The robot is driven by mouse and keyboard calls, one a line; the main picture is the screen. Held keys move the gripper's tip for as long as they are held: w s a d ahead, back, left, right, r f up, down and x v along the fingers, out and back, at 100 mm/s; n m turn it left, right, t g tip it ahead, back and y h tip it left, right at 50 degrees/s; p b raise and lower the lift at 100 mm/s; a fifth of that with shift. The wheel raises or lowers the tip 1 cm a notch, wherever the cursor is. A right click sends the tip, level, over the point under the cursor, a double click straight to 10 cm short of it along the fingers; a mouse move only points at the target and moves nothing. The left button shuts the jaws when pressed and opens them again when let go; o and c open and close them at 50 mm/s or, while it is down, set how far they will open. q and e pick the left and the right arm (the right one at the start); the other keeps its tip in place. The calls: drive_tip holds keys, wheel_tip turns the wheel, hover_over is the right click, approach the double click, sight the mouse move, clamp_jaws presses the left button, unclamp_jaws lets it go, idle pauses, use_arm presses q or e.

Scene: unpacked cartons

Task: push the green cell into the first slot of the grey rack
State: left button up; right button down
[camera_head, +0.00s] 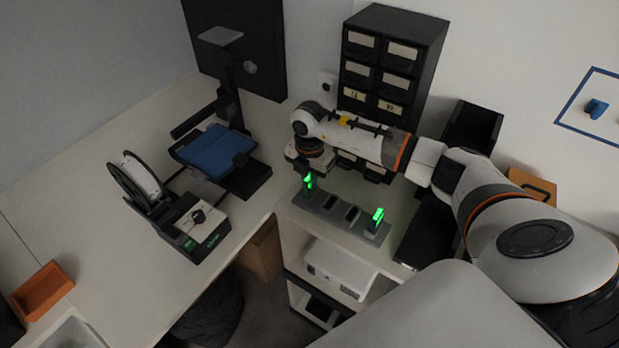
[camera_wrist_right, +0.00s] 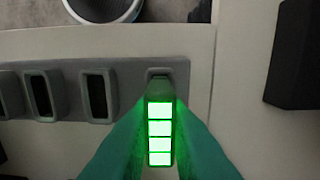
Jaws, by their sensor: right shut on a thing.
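My right gripper (camera_head: 308,173) points down over the left end of the grey rack (camera_head: 335,211) in the head view. It is shut on a green cell (camera_head: 309,183) with lit bars. In the right wrist view the cell (camera_wrist_right: 160,133) sits between the two fingers (camera_wrist_right: 160,120), over the end slot of the rack (camera_wrist_right: 64,70). The fingers hide its sides, and how deep it sits in the slot cannot be told. Another lit green cell (camera_head: 377,217) stands at the rack's right end in the head view. The slots between are empty. My left gripper is out of view.
A black drawer cabinet (camera_head: 425,35) stands behind my right arm. A black open bin (camera_head: 472,128) is to its right. A device with a reel (camera_head: 195,222) and a blue-topped stand (camera_head: 217,150) are on the left. The rack lies close to the table's front edge.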

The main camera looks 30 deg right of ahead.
drive_tip(key=shift+f+b, duration=0.45)
drive_tip(key=shift+f, duration=0.15)
idle(0.4)
drive_tip(key=c, duration=1.3)
unclamp_jaws()
drive_tip(key=shift+c, duration=0.2)
drive_tip(key=shift+r, duration=0.15)
wheel_tip(320, 180, up, 11)
drive_tip(key=b, duration=0.2)
drive_tip(key=shift+b, duration=0.3)
drive_tip(key=shift+r, duration=0.45)
